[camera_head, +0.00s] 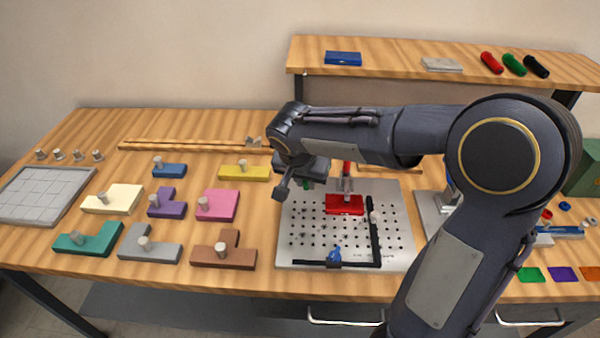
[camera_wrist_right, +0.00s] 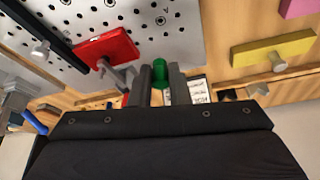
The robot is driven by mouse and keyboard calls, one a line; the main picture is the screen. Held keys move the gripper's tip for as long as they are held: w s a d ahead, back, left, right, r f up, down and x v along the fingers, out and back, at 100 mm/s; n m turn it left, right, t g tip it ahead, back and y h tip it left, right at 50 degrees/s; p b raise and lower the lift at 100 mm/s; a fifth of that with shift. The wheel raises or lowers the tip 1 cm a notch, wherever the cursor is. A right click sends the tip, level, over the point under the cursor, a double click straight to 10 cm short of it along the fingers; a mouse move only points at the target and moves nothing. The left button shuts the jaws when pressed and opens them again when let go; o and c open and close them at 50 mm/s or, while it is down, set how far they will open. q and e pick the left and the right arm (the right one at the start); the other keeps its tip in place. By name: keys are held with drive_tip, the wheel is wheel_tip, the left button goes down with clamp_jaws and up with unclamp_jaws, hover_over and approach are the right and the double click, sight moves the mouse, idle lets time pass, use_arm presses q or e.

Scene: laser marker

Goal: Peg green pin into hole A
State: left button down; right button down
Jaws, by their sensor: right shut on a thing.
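My right gripper (camera_head: 301,186) is over the left rear part of the perforated metal plate (camera_head: 300,240). It is shut on the green pin (camera_wrist_right: 160,70), whose end shows between the fingertips in the right wrist view. A bit of the green pin (camera_head: 307,184) also shows in the head view, partly hidden by the gripper. I cannot tell whether the pin touches the plate. My left gripper is not in view.
A red plate (camera_head: 345,204) under a clamp stands right of the gripper on the perforated plate. A black L-shaped fence (camera_head: 375,242) and a blue knob (camera_head: 334,254) are nearer the front. Several coloured knobbed blocks, such as the pink one (camera_head: 222,205), lie to the left.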

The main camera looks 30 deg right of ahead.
drive_tip(key=shift+a+f+b, duration=0.2)
drive_tip(key=shift+f+b, duration=0.2)
drive_tip(key=shift+f, duration=0.25)
drive_tip(key=b, duration=0.3)
hover_over(305, 208)
drive_tip(key=a, duration=0.1)
drive_tip(key=f, duration=0.4)
drive_tip(key=shift+s+f, duration=0.1)
drive_tip(key=shift+s, duration=0.3)
drive_tip(key=shift+f+b, duration=0.45)
drive_tip(key=shift+b, duration=0.05)
drive_tip(key=shift+f+b, duration=0.55)
drive_tip(key=shift+b, duration=0.1)
drive_tip(key=c, duration=1.3)
unclamp_jaws()
drive_tip(key=v, duration=0.7)
drive_tip(key=shift+r+p, duration=0.35)
drive_tip(key=shift+r, duration=0.05)
